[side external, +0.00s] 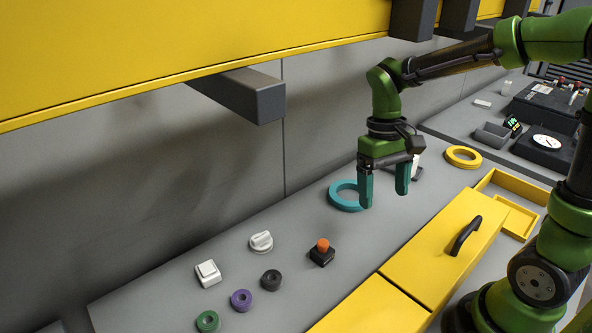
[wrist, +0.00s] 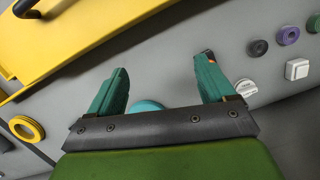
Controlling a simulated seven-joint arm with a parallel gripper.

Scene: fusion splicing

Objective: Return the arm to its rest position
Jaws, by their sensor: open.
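My gripper (side external: 384,190) has two teal fingers and hangs above the grey bench, pointing down. It is open, with nothing between the fingers. In the wrist view my gripper (wrist: 160,82) also shows apart and empty. A teal ring (side external: 344,196) lies on the bench below and to the left of the fingers in the side view. Part of that teal ring (wrist: 147,105) shows between the fingers in the wrist view, the rest hidden by the gripper.
A black box with an orange button (side external: 322,253), a white knob (side external: 261,241), a white switch (side external: 208,273) and small green, purple and dark rings stand at the left. A yellow ring (side external: 463,157), a yellow lidded case (side external: 440,248) and instruments lie right. A grey beam (side external: 250,95) juts out overhead.

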